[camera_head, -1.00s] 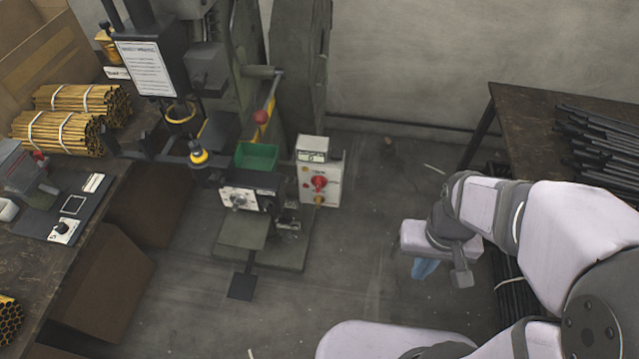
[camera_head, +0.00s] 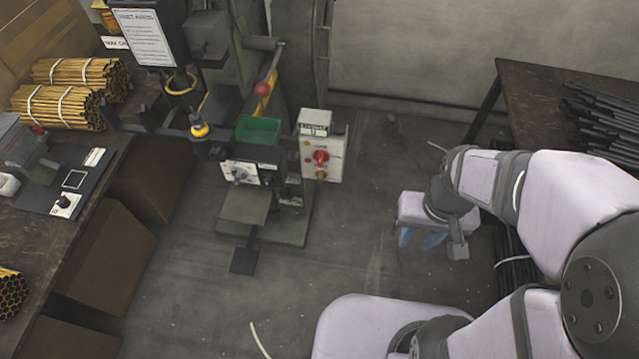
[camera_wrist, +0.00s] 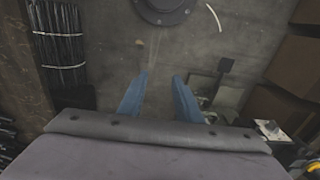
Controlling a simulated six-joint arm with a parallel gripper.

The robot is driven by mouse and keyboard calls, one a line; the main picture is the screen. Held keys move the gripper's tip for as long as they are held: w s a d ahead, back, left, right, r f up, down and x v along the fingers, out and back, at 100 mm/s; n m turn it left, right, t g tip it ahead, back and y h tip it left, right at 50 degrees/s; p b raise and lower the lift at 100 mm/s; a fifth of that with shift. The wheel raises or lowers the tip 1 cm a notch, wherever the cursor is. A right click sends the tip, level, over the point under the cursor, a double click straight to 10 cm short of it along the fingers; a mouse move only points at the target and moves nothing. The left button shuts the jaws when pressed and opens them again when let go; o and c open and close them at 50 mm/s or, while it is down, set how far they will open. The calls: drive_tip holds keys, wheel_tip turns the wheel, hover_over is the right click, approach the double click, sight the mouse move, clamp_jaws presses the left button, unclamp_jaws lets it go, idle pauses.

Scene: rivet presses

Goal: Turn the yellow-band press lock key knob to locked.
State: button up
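The press (camera_head: 262,222) stands left of centre in the head view, with a yellow band (camera_head: 200,130) on its arm. A pale box (camera_head: 334,150) on its right side carries a red knob (camera_head: 320,157) and a small brass-coloured knob (camera_head: 320,174) below it. A front panel (camera_head: 258,172) has a silver knob (camera_head: 239,174). I cannot tell which is the lock key knob or how it is set. My gripper (camera_head: 422,239) hangs right of the press, well apart from it. Its blue fingers are spread and empty in the wrist view (camera_wrist: 160,85).
A bench with yellow tube bundles (camera_head: 62,105) and a small control panel (camera_head: 66,194) stands at left. A table (camera_head: 530,95) with dark rods (camera_head: 605,125) stands at right. Brown boxes (camera_head: 112,250) sit under the left bench. The floor between press and gripper is mostly clear.

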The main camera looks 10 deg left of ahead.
drive_tip(key=w+a+f+t+y+b, duration=0.2)
drive_tip(key=w+a+f+t+b, duration=0.7)
drive_tip(key=w+a+f+b, duration=1.1)
drive_tip(key=t+h+b, duration=0.2)
drive_tip(key=t+b, duration=0.7)
drive_tip(key=b, duration=1.2)
approach(320, 181)
drive_tip(key=w, duration=0.2)
drive_tip(key=shift+s+a+r, duration=0.1)
drive_tip(key=shift+s+r, duration=0.1)
drive_tip(key=shift+w, duration=0.1)
drive_tip(key=shift+w+b, duration=0.65)
drive_tip(key=shift+w, duration=2.95)
clamp_jaws()
